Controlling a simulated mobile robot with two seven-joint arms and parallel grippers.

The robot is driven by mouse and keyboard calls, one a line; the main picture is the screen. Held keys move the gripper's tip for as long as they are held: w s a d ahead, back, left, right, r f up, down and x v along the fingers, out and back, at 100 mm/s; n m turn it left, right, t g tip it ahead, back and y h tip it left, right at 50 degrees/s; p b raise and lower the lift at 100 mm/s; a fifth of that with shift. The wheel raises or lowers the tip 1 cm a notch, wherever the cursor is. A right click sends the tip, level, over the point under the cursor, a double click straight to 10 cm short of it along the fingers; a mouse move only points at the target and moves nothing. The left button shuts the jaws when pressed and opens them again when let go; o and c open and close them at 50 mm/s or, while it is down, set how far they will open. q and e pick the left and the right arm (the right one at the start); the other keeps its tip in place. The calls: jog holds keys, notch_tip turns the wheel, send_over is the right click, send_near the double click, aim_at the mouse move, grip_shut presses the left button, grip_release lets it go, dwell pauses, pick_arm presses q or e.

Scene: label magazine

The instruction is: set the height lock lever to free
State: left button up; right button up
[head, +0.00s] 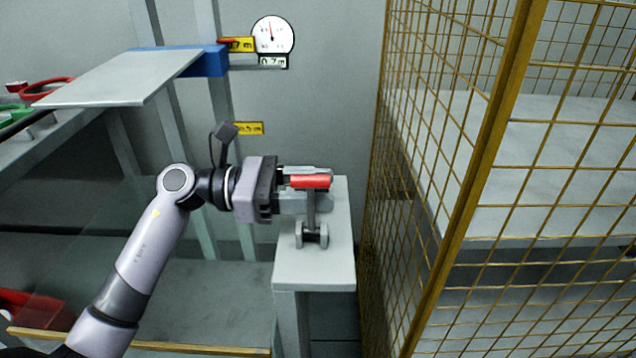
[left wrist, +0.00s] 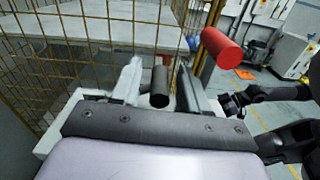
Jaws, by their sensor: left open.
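A lever with a red grip (head: 310,182) stands on a grey pedestal (head: 313,268). Its thin stem runs down to a metal pivot (head: 312,236). My left gripper (head: 305,187) is open at the grip's height, just behind it in the head view. In the left wrist view, my left gripper (left wrist: 163,85) has a dark round bar (left wrist: 160,86) between its fingers, apart from both. A red cylinder (left wrist: 222,48), seemingly the grip, lies outside the right finger there. I cannot tell whether the finger touches it. The lever's markings are not visible.
A yellow wire cage (head: 480,150) stands close to the pedestal's right. A grey plate (head: 120,82) and a round dial (head: 272,36) are at the upper left and top. A dark arm of mine (left wrist: 265,95) shows at the right of the wrist view.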

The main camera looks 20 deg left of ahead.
pick_arm(q)
jog(key=shift+w+d, duration=0.1)
jog(key=shift+d, duration=0.2)
grip_shut()
